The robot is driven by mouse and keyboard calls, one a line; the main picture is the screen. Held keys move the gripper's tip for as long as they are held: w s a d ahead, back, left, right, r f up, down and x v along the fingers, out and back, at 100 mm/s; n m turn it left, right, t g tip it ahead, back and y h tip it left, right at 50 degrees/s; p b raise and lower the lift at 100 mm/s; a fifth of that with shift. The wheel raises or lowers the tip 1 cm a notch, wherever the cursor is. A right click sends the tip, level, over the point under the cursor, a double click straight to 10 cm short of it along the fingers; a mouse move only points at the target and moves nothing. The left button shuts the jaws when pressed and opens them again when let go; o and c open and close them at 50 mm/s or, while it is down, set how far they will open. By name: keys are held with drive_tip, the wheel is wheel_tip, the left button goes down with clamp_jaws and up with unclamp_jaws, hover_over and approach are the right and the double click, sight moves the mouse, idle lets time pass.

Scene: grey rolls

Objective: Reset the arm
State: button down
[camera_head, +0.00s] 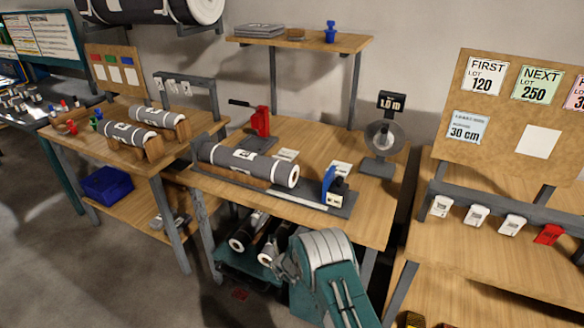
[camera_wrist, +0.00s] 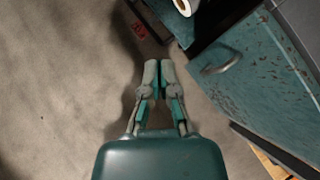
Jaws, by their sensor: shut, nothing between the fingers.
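My arm shows at the bottom middle of the head view, in front of the wooden bench (camera_head: 345,222). My gripper (camera_head: 283,268) is low there, below the bench top and beside the lower rolls. In the wrist view my gripper (camera_wrist: 158,66) points down over the grey floor (camera_wrist: 60,90). Its two fingers are together with nothing visible between them.
Grey rolls (camera_head: 258,232) lie on the low cart under the bench. A large roll (camera_head: 245,163) rests on the bench near a blue-and-black device (camera_head: 333,188). A side table (camera_head: 75,138) stands left, a counter (camera_head: 490,240) right. Floor at the lower left is clear.

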wheel_tip(320, 180, up, 23)
drive_tip(key=d+n+y, duration=0.1)
drive_tip(key=n+y, duration=0.2)
drive_tip(key=n, duration=0.5)
drive_tip(key=s+d+r+n+y, duration=0.15)
drive_tip(key=s+r+n, duration=0.25)
drive_tip(key=r, duration=0.4)
drive_tip(key=s+d+r+n+h, duration=0.1)
drive_tip(key=s+d+r+n, duration=0.1)
drive_tip(key=s+r+n, duration=0.35)
drive_tip(key=s+d+r+n+g, duration=0.2)
drive_tip(key=s+d+r+n, duration=0.15)
drive_tip(key=s+r, duration=0.35)
drive_tip(key=s+d+r+n+h, duration=0.1)
drive_tip(key=s+d+n+h, duration=0.3)
drive_tip(key=s+d, duration=0.5)
drive_tip(key=s+d+r+n+h, duration=0.1)
drive_tip(key=s+d+n+h, duration=0.3)
drive_tip(key=s+d, duration=0.5)
drive_tip(key=s, duration=0.7)
drive_tip(key=shift+r+n, duration=0.2)
drive_tip(key=shift+n, duration=0.1)
